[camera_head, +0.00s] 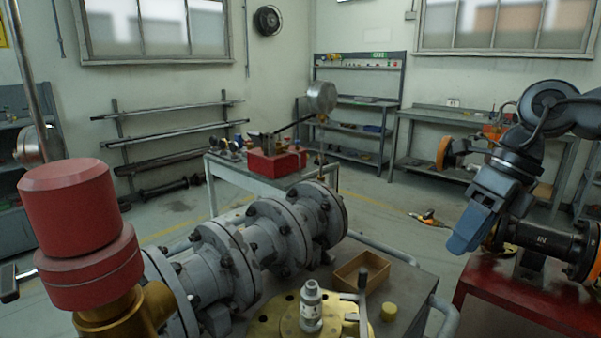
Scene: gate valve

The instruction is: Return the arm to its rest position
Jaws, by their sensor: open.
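My gripper (463,243) is at the right of the view, at the end of my dark arm. It hangs down and to the left, with blue-grey fingers, and I see nothing held in it. The gap between its fingers is hard to make out from this angle. The black valve body (540,238) marked "IN" is behind and to the right of my gripper, on a red table (530,303). My gripper overlaps its left end in the picture; I cannot tell whether they touch. An orange round part (444,153) shows to the left of my arm.
Grey flanged pipework (215,265) lies on a metal cart in front, with a red-capped brass fitting (75,230) at left. The cart also holds an open box (362,270) and a silver fitting (311,305). An orange-and-black tool (430,218) lies on the floor. Workbenches line the back.

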